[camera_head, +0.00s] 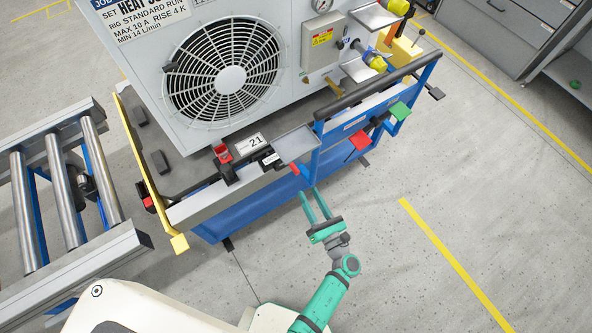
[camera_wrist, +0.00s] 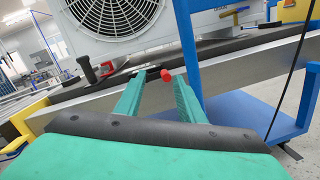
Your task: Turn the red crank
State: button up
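A small red cylindrical grip (camera_head: 295,168), which looks like the red crank's handle, sticks out from the front rail of the blue cart below a grey plate. In the wrist view the red grip (camera_wrist: 167,75) shows between the fingertips, beyond them. My green gripper (camera_head: 309,191) is open and empty, its two fingers pointing up towards the cart's front edge, a little short of the grip. The rest of the crank cannot be made out clearly. The gripper's fingers also show in the wrist view (camera_wrist: 157,79).
The blue cart (camera_head: 228,212) carries a large fan unit (camera_head: 150,55). A red paddle (camera_head: 359,140) and a green paddle (camera_head: 400,110) stick out from its front at right. A red clamp-like part (camera_head: 222,153) sits by the "21" label. A roller conveyor (camera_head: 60,200) stands left. Floor at right is clear.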

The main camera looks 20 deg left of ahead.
aim_at(296, 171)
jog(key=w+a+n, duration=0.1)
jog(key=w+a, duration=0.1)
jog(key=w, duration=0.1)
jog(key=w+a+f+n+g, duration=0.1)
jog(key=w+a, duration=0.2)
jog(key=w+a+f+n+g+y, duration=0.1)
jog(key=w+a+n, duration=0.1)
jog(key=w+a, duration=0.1)
jog(key=shift+w+a+f, duration=0.15)
jog(key=shift+a+f, duration=0.05)
jog(key=shift+f, duration=0.05)
grip_shut()
